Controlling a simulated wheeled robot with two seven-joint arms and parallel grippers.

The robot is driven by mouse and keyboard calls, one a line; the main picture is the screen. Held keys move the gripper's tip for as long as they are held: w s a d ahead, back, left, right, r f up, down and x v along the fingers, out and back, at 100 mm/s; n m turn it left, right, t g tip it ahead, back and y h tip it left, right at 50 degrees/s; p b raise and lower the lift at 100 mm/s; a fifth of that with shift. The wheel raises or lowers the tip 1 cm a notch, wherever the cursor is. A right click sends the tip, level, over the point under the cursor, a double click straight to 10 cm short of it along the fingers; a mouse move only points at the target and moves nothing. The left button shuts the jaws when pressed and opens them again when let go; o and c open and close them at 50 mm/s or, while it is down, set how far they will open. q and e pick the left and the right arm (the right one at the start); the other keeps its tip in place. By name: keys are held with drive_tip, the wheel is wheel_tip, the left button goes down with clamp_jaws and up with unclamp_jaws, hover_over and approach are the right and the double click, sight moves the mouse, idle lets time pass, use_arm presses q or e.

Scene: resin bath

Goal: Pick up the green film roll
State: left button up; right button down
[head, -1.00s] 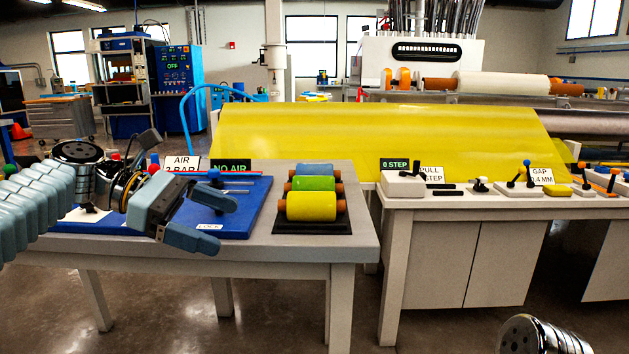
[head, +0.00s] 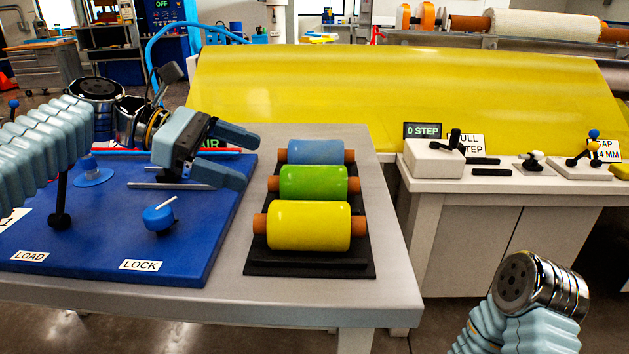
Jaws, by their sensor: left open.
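The green film roll (head: 313,183) lies on a black stand (head: 309,268) on the grey table, between a blue roll (head: 315,152) behind it and a yellow roll (head: 308,226) in front. Orange core ends stick out at both its sides. My left gripper (head: 252,158) is open and empty, to the left of the rolls, with its fingers pointing right towards the blue and green rolls. It appears apart from them. My right arm shows only as a wrist at the bottom right; its gripper fingers are not visible.
A blue board (head: 188,258) with LOAD and LOCK labels and knobs lies under my left arm. A yellow film sheet (head: 400,95) spans behind the table. A white bench (head: 530,190) with levers stands at right. Bare table (head: 385,240) lies right of the stand.

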sight(301, 180)
use_arm(q)
drive_tip(key=b+x, duration=0.1)
drive_tip(key=x, duration=0.9)
drive_tip(key=shift+d+f, duration=0.2)
drive_tip(key=shift+f, duration=0.1)
drive_tip(key=shift+c, duration=0.5)
drive_tip(key=c, duration=1.2)
